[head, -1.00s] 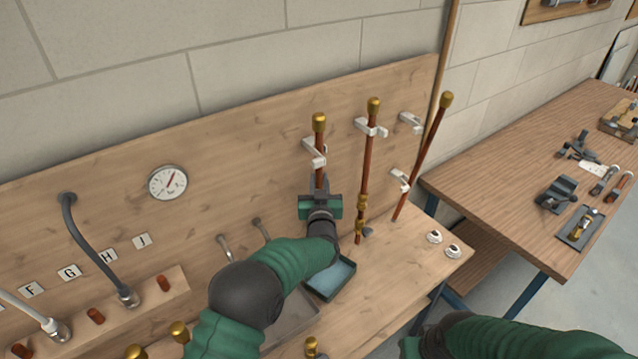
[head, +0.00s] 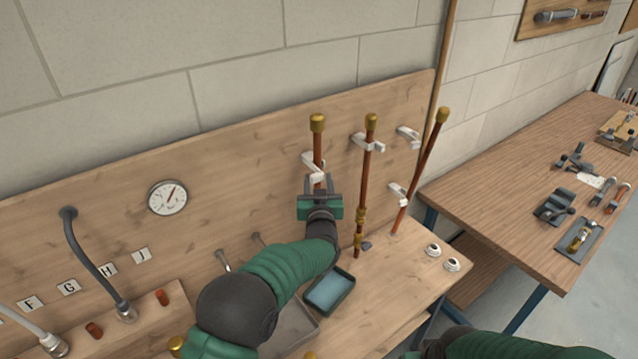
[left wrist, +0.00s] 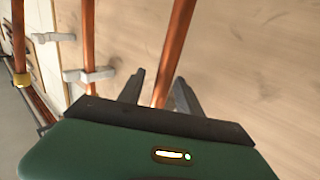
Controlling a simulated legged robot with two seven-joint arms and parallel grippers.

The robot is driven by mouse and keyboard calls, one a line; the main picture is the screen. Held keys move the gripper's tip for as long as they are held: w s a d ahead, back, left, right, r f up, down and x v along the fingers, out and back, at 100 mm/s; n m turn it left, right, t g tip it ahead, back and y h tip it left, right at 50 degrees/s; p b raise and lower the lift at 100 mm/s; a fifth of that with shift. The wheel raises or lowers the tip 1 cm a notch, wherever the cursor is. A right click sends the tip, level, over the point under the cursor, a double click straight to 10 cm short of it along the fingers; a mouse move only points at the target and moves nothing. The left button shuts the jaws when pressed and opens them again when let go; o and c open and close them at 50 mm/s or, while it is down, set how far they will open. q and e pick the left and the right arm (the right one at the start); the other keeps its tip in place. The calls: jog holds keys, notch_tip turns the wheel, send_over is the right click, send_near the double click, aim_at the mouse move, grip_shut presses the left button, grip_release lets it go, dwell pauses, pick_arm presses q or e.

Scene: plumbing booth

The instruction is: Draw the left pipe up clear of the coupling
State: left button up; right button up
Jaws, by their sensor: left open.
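The left pipe (head: 317,146) is copper with a brass cap on top and stands upright at a white clip (head: 313,165) on the wooden board. My left gripper (head: 319,182) is in front of its lower part, fingers open. In the left wrist view the left pipe (left wrist: 176,50) passes between the two open fingers (left wrist: 158,90) with gaps on both sides. The pipe's lower end and any coupling under it are hidden behind my gripper and arm. My right arm shows at the lower right, but its gripper is out of view.
A middle copper pipe (head: 366,178) with brass fittings stands close to the right, and a leaning pipe (head: 424,165) is beyond it. A blue-lined tray (head: 345,299) lies on the bench below my left arm. A gauge (head: 167,198) is on the board at left.

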pick_arm(q)
jog(key=shift+s+f+b, duration=0.25)
jog(key=shift+s+b, duration=0.1)
jog(key=shift+s, duration=0.1)
jog(key=s+b, duration=0.4)
jog(key=s, duration=1.2)
jog(key=shift+d+r, duration=0.15)
jog(key=shift+d, duration=0.25)
jog(key=s+a+f+m+g+h, duration=0.1)
jog(key=s+a+f+g+h, duration=0.1)
jog(key=s+a+f+g, duration=0.95)
jog(key=s+a+f, duration=0.1)
jog(key=s, duration=0.2)
jog(key=s+a+f+g+y, duration=0.1)
jog(key=s+a+f+g, duration=0.1)
jog(key=s, duration=0.4)
jog(key=s+a+f+g, duration=0.2)
jog(key=s+a+f, duration=0.3)
jog(key=s, duration=0.1)
jog(key=shift+a+n, duration=0.25)
jog(key=shift+n, duration=0.05)
jog(key=shift+s+a, duration=0.15)
jog(key=shift+a, duration=0.15)
